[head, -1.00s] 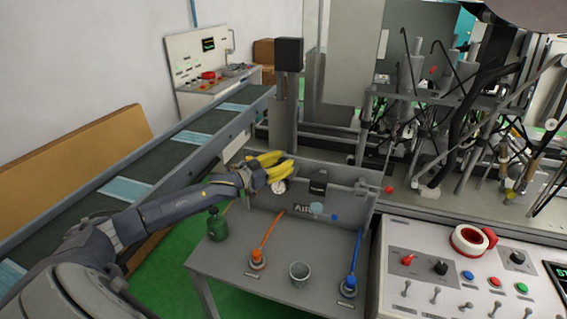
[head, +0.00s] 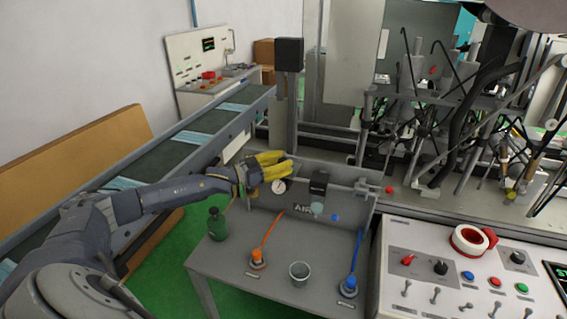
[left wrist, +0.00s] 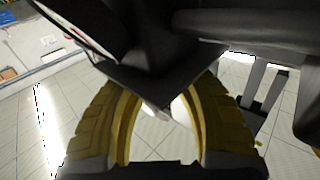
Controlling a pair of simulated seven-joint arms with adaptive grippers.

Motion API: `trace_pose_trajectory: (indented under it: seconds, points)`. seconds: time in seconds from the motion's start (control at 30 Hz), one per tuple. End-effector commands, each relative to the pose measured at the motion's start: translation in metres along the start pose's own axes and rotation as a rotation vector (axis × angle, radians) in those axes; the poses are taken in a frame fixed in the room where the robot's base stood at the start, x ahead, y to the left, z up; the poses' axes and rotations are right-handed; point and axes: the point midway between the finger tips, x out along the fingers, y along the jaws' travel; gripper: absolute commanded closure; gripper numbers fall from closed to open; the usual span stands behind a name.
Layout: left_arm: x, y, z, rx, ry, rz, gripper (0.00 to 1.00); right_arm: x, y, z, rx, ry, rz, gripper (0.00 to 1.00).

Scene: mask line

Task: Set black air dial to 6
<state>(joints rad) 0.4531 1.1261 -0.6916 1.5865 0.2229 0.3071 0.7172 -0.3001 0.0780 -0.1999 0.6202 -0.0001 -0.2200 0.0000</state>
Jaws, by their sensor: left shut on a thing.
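My left gripper (head: 280,166) has yellow fingers and is at the left of the grey AIR panel (head: 348,200), just above the round white gauge (head: 278,187). A black part (head: 289,184), which looks like the black air dial, shows just under the fingertips beside the gauge. In the left wrist view the yellow fingers (left wrist: 165,112) close around a black body (left wrist: 150,75) that fills the upper middle. The gripper is shut on it. The dial's marks and setting cannot be read. My right gripper is out of view.
A black block (head: 319,182) with a pale bowl sits right of the gauge. A conveyor (head: 175,150) runs at left; a control panel (head: 462,280) stands at right.

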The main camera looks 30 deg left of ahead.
Motion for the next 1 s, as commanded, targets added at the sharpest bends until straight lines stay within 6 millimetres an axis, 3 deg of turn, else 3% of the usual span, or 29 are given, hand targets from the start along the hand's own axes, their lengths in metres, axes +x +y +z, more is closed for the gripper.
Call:
trace_pose_trajectory:
  seconds: [0.1, 0.13, 0.3, 0.67, 1.0]
  points:
    - [0.000, 0.001, 0.000, -0.001, 0.000, 0.002, 0.95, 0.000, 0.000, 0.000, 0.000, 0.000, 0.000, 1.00]
    - [0.000, 0.001, 0.000, -0.001, 0.000, 0.002, 0.61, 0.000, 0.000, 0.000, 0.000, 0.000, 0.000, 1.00]
    - [0.000, 0.001, 0.000, -0.001, 0.000, 0.001, 0.41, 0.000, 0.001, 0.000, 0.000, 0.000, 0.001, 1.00]
    - [-0.002, 0.000, 0.001, -0.001, -0.001, 0.000, 0.40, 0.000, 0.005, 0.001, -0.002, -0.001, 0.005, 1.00]
    - [-0.034, 0.001, 0.002, -0.001, -0.003, 0.001, 0.40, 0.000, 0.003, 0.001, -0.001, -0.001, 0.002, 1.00]
